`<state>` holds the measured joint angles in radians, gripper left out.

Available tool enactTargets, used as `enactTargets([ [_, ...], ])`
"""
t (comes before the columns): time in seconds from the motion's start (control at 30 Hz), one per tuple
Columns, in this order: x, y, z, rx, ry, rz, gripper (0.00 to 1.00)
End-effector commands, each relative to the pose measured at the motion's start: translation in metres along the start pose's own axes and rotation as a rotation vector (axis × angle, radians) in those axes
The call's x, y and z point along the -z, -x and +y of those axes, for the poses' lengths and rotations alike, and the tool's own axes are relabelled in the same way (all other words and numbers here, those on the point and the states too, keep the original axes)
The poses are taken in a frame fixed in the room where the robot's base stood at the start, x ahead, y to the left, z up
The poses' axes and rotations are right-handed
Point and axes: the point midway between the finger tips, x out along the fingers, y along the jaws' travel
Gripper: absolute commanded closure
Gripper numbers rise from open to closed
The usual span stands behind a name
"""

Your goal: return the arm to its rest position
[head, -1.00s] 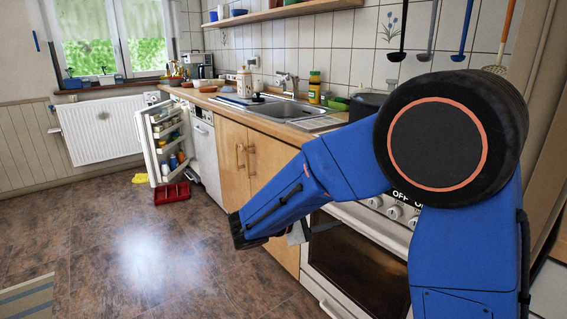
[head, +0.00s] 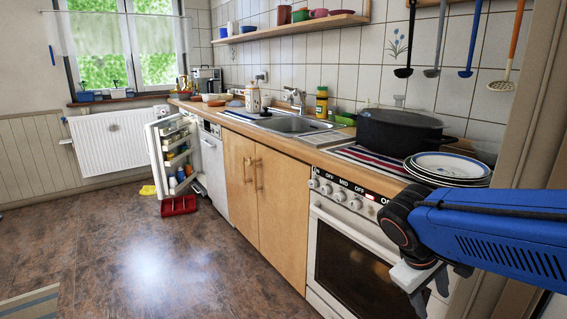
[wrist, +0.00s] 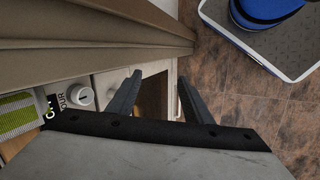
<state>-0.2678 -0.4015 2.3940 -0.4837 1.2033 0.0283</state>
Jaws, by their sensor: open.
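My blue arm (head: 505,235) reaches in from the right edge of the head view, in front of the stove. My gripper shows in the wrist view (wrist: 158,92) with its two dark fingers spread apart and nothing between them. It points down past the stove's front toward the floor.
The stove (head: 350,250) is close beside my arm, with a black pot (head: 400,132) and stacked plates (head: 450,166) above. A fridge door (head: 165,160) stands open farther back, a red crate (head: 178,206) on the floor by it. The floor (head: 150,265) at left is clear.

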Motion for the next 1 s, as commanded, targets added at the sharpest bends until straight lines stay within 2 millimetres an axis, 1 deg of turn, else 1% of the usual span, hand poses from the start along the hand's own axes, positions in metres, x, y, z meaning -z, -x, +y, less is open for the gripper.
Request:
enactTargets([
  [0.03, -0.010, 0.001, -0.004, 0.036, -0.046, 0.030, 0.54],
  [0.1, -0.020, 0.002, -0.011, 0.085, -0.104, 0.070, 0.54],
  [0.3, -0.043, 0.008, -0.031, 0.214, -0.275, 0.196, 0.54],
  [0.4, -0.050, 0.013, -0.040, 0.267, -0.357, 0.261, 0.54],
  [0.63, -0.058, 0.021, -0.053, 0.342, -0.481, 0.365, 0.54],
  [1.0, -0.058, 0.024, -0.055, 0.358, -0.506, 0.389, 0.54],
])
